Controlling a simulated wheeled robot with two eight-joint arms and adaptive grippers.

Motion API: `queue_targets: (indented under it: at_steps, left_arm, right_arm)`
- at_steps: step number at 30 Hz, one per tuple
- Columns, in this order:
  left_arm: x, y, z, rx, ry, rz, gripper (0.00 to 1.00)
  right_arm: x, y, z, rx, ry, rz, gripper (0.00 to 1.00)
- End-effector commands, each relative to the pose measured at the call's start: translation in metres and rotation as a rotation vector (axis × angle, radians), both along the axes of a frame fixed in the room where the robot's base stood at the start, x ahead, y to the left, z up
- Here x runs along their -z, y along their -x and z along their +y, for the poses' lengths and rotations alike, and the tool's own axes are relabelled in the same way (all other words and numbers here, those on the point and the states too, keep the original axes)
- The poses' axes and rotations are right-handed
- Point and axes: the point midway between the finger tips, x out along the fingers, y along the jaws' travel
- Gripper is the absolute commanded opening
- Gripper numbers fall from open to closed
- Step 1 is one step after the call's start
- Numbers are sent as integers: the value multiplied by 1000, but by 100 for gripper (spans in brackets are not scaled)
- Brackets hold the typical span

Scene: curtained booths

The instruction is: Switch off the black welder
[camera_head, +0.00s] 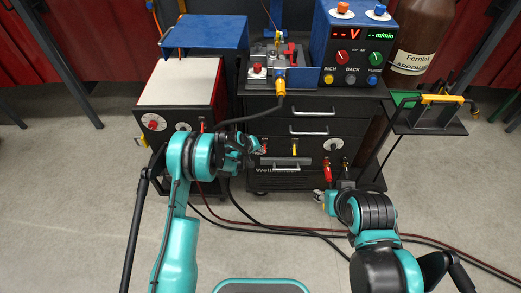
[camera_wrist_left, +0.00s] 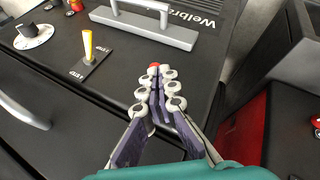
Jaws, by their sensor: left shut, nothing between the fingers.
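The black welder (camera_head: 290,105) is a dark cabinet standing at the middle of the head view. Its front carries a yellow switch lever (camera_head: 294,149), which also shows at the upper left of the left wrist view (camera_wrist_left: 88,44) on a small plate with a marking at each end. The markings are too small to read surely. My left gripper (camera_wrist_left: 156,80) is shut and empty in front of the panel, to the left of the lever in the head view. A small red part (camera_wrist_left: 152,71) shows just behind its fingertips. My right gripper (camera_head: 325,197) is low at the right, its fingers unclear.
A red-sided welder (camera_head: 180,82) with a light top stands left of the black one. A bar handle (camera_wrist_left: 148,22) projects from the panel. A dial (camera_head: 333,145) and red plug (camera_head: 327,170) sit at right. Cables (camera_head: 270,228) cross the floor. A gas bottle (camera_head: 420,45) stands behind right.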

Motion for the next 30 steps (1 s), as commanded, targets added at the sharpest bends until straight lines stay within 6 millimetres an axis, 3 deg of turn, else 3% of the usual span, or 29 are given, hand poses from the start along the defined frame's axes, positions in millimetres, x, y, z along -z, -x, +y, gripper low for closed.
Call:
queue_targets:
  at_steps: [3,12,30]
  left_arm:
    - [8,4,0,0,1,-80,0]
    - [21,6,0,0,0,-76,0]
    - [6,6,0,0,-1,-75,0]
  right_arm:
    - [5,0,0,0,0,0,40]
    - [5,0,0,0,0,0,40]
    - [0,0,0,0,0,0,40]
